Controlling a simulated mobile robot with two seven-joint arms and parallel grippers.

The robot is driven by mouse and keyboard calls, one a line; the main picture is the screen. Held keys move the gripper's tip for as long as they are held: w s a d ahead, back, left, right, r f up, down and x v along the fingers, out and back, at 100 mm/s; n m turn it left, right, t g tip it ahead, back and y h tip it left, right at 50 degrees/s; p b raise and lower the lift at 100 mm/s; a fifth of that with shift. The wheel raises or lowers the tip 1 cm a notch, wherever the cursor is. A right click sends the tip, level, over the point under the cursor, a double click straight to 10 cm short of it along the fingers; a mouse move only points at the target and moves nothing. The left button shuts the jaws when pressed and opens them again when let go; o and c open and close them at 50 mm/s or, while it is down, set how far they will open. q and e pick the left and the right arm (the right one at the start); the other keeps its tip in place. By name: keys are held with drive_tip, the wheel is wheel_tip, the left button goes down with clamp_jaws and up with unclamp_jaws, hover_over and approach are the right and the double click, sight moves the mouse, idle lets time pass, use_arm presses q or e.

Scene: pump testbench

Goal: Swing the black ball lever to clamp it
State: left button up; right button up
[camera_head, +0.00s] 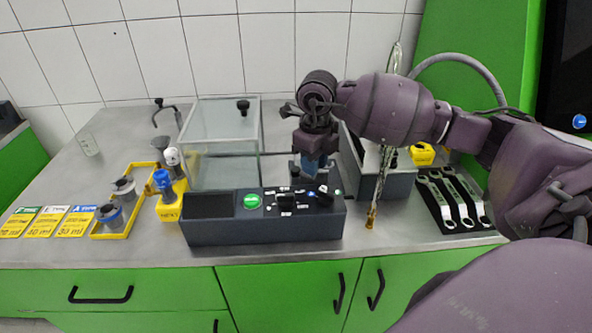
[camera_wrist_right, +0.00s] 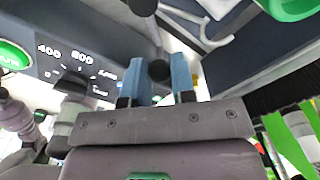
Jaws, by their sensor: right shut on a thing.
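My right gripper (camera_head: 311,170) reaches down from the right, just behind the control panel of the dark pump testbench (camera_head: 265,225). In the right wrist view the two blue fingers of this gripper (camera_wrist_right: 160,78) sit on either side of the black ball (camera_wrist_right: 158,70) of the lever and are shut on it. The lever's arm is mostly hidden. In the head view the gripper covers the ball. My left gripper is not in view.
A glass tank (camera_head: 222,150) stands left of my right gripper. The panel carries a green button (camera_head: 252,201) and a dial. Wrenches (camera_head: 455,200) lie at the right. A yellow tray (camera_head: 124,210) with grey parts and several yellow cards (camera_head: 49,222) are at the left.

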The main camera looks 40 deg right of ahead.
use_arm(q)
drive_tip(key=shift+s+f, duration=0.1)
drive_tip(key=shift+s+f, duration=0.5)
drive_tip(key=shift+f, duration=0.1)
use_arm(e)
drive_tip(key=shift+w+d, duration=0.4)
drive_tip(key=shift+d, duration=0.25)
use_arm(q)
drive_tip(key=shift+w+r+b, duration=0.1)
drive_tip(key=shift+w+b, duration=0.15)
drive_tip(key=shift+b, duration=0.05)
use_arm(e)
drive_tip(key=shift+w+d, duration=0.5)
drive_tip(key=shift+d, duration=0.05)
drive_tip(key=o, duration=1.3)
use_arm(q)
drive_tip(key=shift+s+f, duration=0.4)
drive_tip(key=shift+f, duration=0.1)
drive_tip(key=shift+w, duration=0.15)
